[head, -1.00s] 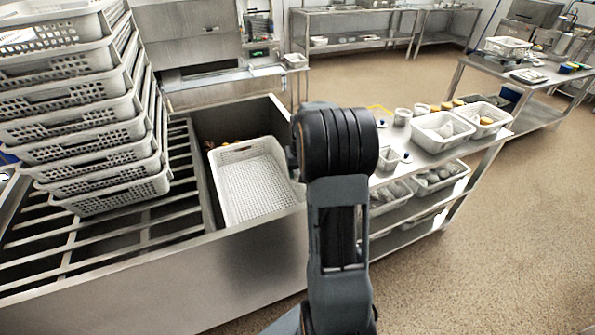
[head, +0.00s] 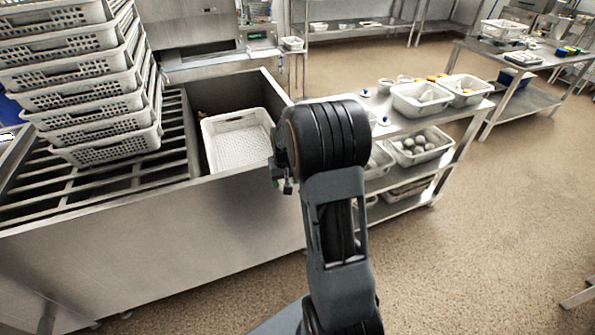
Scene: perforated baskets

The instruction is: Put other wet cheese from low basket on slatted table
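The slatted table (head: 175,150) is a steel frame with long bars at the left. A white perforated basket (head: 236,142) sits low in the sunken steel basin beside the slats. The visible part of its floor looks empty, and my arm covers its right edge. I cannot make out a wet cheese in this view. Small reddish bits show behind the basket's far left corner. My gripper (head: 284,182) is only partly visible below my bulky wrist, in front of the basin's right side. Its fingers are too hidden to tell whether they are open or shut.
A tall stack of white perforated baskets (head: 85,100) stands on the slats. At right, a steel shelf unit holds white trays (head: 422,98), one lower tray with round pale items (head: 420,145). Another steel table (head: 530,60) stands behind. Open floor (head: 500,220) lies at right.

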